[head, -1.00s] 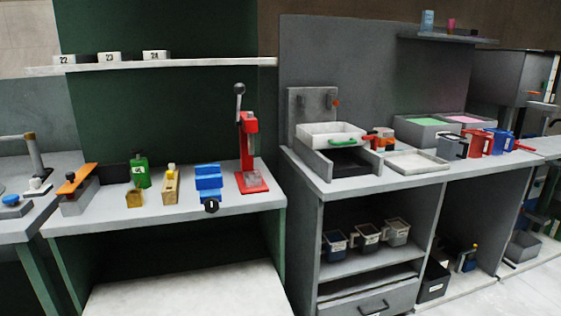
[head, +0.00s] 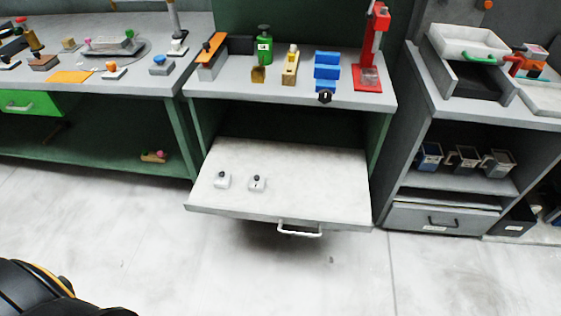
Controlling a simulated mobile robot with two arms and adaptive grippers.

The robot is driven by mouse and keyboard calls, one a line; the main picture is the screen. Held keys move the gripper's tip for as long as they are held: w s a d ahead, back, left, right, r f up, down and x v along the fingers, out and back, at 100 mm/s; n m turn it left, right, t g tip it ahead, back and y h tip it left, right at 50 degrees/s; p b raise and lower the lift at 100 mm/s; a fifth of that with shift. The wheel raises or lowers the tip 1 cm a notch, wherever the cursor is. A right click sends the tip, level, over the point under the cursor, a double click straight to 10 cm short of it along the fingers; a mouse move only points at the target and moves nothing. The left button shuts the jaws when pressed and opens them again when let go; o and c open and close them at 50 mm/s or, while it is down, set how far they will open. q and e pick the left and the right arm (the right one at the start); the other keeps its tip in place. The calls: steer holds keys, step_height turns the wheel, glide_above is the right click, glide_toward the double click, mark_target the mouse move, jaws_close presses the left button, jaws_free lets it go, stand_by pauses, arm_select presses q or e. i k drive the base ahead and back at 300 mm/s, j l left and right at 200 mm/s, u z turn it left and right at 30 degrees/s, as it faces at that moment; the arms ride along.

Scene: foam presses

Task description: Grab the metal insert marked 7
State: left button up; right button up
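Two small pale blocks with dark knobs sit on the white pulled-out drawer (head: 300,202) under the middle bench. The left block (head: 222,181) and the right block (head: 257,184) stand a little apart. Both have small dark marks, too small to read, so I cannot tell whether either is the metal insert marked 7. A black part of my own body with an orange stripe shows in the lower left corner. Neither of my grippers is in view.
The drawer has a white handle (head: 300,229) at its front; most of its surface is bare. The bench above carries a green bottle (head: 264,44), a blue block (head: 327,71) and a red press (head: 372,50). A grey cabinet (head: 440,218) stands right. The floor in front is clear.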

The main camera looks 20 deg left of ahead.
mark_target(223, 180)
steer(key=u, duration=0.75)
